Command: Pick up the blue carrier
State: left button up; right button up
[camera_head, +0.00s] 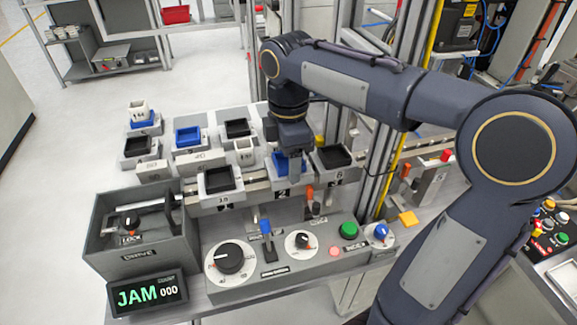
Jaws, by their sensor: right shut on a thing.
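A blue carrier (279,162) sits at the block marked 2 on the rail, between two black-topped carriers. My right gripper (294,168) points down over it from above and is shut on it. The gripper hides much of the carrier, and the fingertip contact is hard to see. Other blue pieces show behind to the left: one tray-like piece (188,136) on a grey block and one (144,121) under a white part. My left gripper is not in view.
Black trays stand on the rail at left (219,179) and right (334,157), close beside my gripper. In front is a control panel with a dial (230,258), a blue-topped lever (266,228) and a green button (349,230). A metal post (378,130) stands to the right.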

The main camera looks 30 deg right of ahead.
jog(key=c, duration=0.4)
jog(key=shift+r, duration=0.1)
